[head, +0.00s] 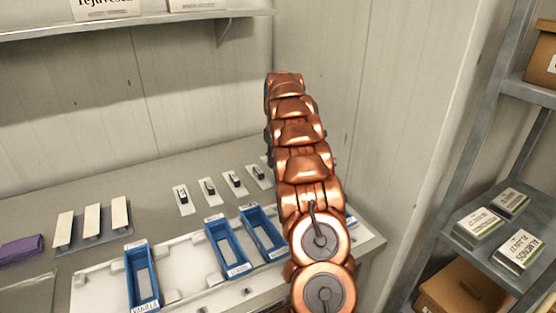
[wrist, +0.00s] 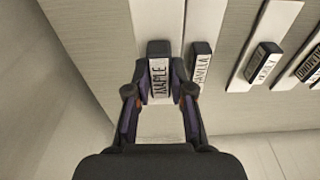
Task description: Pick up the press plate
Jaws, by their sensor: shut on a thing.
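In the wrist view, my gripper (wrist: 161,88) is shut on the dark handle labelled MAPLE (wrist: 159,67), one finger on each side. The handle sits on a long white press plate (wrist: 158,18). I cannot tell whether this plate is touching the surface or lifted. Similar white plates with dark labelled handles lie to its right, the nearest one (wrist: 205,22) close beside it. In the head view, several such plates show on the counter, one of them at the left end of the row (head: 181,208). My arm hides the gripper there.
Blue trays (head: 132,271) stand in a white fixture (head: 92,287) at the counter's front. Three pale bars (head: 92,219) and a purple block (head: 21,247) lie at left. A wall (head: 330,60) rises behind. A metal rack (head: 462,238) with labelled packs stands at right.

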